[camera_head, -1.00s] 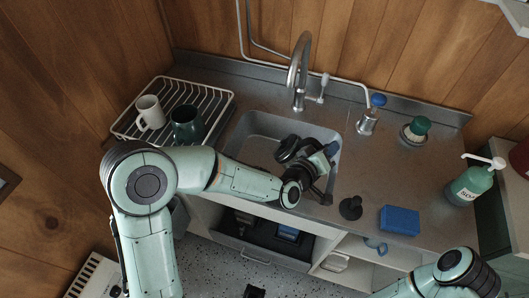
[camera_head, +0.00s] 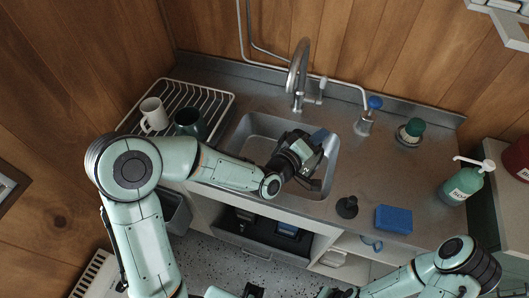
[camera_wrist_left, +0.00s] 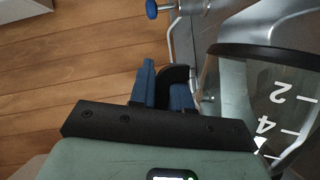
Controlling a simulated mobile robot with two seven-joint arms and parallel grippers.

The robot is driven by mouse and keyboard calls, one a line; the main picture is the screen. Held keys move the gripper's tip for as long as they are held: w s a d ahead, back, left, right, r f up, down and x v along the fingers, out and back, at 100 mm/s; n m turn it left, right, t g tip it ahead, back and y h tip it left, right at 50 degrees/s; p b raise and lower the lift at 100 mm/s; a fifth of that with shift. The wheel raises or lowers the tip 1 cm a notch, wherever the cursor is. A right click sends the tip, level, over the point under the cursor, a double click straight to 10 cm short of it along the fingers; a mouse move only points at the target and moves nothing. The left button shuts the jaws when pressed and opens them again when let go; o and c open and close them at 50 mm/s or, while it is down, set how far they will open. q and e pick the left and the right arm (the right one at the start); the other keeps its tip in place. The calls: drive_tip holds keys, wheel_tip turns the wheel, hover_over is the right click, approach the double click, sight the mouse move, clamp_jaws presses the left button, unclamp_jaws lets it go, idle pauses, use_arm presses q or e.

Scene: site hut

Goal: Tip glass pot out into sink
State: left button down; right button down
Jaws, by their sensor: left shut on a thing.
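The glass pot (camera_wrist_left: 290,85) shows at the right of the left wrist view, as clear glass with a dark rim and white level marks. In the head view my left gripper (camera_head: 318,138) is over the right part of the steel sink (camera_head: 246,140). There the wrist hides much of the pot, and I cannot tell its contents.
A faucet (camera_head: 298,75) stands behind the sink. A dish rack (camera_head: 205,92) with a white mug (camera_head: 153,114) and a dark green mug (camera_head: 189,122) is at left.

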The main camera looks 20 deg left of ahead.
use_arm(q)
drive_tip(key=shift+a+r+n+h, duration=0.15)
drive_tip(key=shift+a+r+n, duration=0.15)
drive_tip(key=shift+a, duration=0.25)
drive_tip(key=shift+a+r+n+h, duration=0.15)
drive_tip(key=shift+a+r+n, duration=0.1)
drive_tip(key=shift+a, duration=0.3)
drive_tip(key=shift+a+r+t, duration=0.2)
drive_tip(key=shift+a+t, duration=0.1)
drive_tip(key=shift+w+a+r+n, duration=0.1)
drive_tip(key=shift+a+r+n, duration=0.2)
drive_tip(key=shift+a, duration=0.15)
drive_tip(key=shift+a+r+n, duration=0.2)
drive_tip(key=shift+a+n, duration=0.05)
drive_tip(key=shift+a, duration=0.2)
drive_tip(key=shift+a+r+n+t, duration=0.3)
drive_tip(key=shift+a+r+n, duration=0.1)
drive_tip(key=shift+a+n, duration=0.25)
